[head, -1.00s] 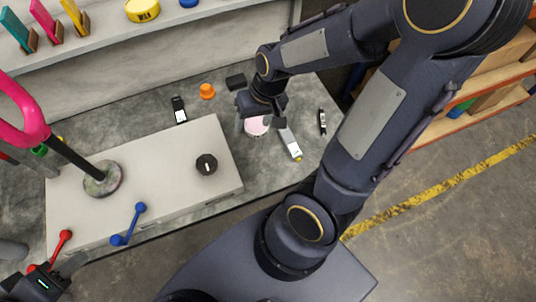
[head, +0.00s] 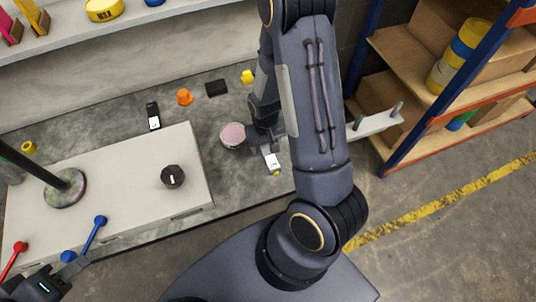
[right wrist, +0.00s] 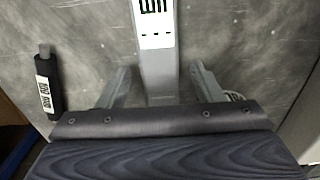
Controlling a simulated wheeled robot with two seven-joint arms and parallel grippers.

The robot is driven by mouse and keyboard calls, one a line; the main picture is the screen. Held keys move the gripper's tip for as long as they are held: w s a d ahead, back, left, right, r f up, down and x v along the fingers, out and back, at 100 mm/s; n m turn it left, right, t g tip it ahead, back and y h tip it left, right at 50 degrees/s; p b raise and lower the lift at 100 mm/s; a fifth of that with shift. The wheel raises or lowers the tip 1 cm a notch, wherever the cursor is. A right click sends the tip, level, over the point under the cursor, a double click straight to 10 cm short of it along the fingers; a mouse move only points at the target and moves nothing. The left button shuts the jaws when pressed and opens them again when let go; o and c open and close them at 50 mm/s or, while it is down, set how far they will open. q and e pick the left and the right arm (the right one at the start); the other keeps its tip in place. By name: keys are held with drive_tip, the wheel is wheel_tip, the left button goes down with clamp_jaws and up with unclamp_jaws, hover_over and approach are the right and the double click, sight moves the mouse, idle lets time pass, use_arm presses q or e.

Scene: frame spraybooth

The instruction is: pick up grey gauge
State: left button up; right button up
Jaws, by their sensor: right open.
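The grey gauge (head: 272,161) lies on the grey worktop, its white label end showing past my right gripper. In the right wrist view it is a long grey bar (right wrist: 157,62) with a white printed label, running between the fingers. My right gripper (right wrist: 161,86) is open, with one finger on each side of the gauge and gaps to both. In the head view my right gripper (head: 263,138) is partly hidden by its own arm. My left gripper (head: 74,268) is at the lower left, away from the gauge; its finger opening is unclear.
A pink-topped round pot (head: 232,135) stands just left of my right gripper. A black labelled object (right wrist: 48,82) lies left of the gauge. A pale raised block (head: 130,180) with a black knob (head: 173,176) stands further left. Shelving (head: 450,90) is at right.

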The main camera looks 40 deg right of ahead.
sight(266, 147)
drive_tip(key=shift+f, duration=0.3)
drive_tip(key=c, duration=1.1)
drive_tip(key=shift+c, duration=0.3)
drive_tip(key=shift+r, duration=0.45)
wheel_tip(266, 147, up, 3)
drive_tip(key=shift+f+p, duration=0.15)
drive_tip(key=shift+p, duration=0.35)
drive_tip(key=a+r+p, duration=0.1)
drive_tip(key=a+r, duration=0.3)
drive_tip(key=a, duration=0.3)
drive_tip(key=s+a+r+p, duration=0.1)
drive_tip(key=a+r+p, duration=0.1)
drive_tip(key=a+r, duration=0.3)
drive_tip(key=shift+s+a+r, duration=0.15)
drive_tip(key=shift+a+r, duration=0.1)
drive_tip(key=shift+a, duration=0.75)
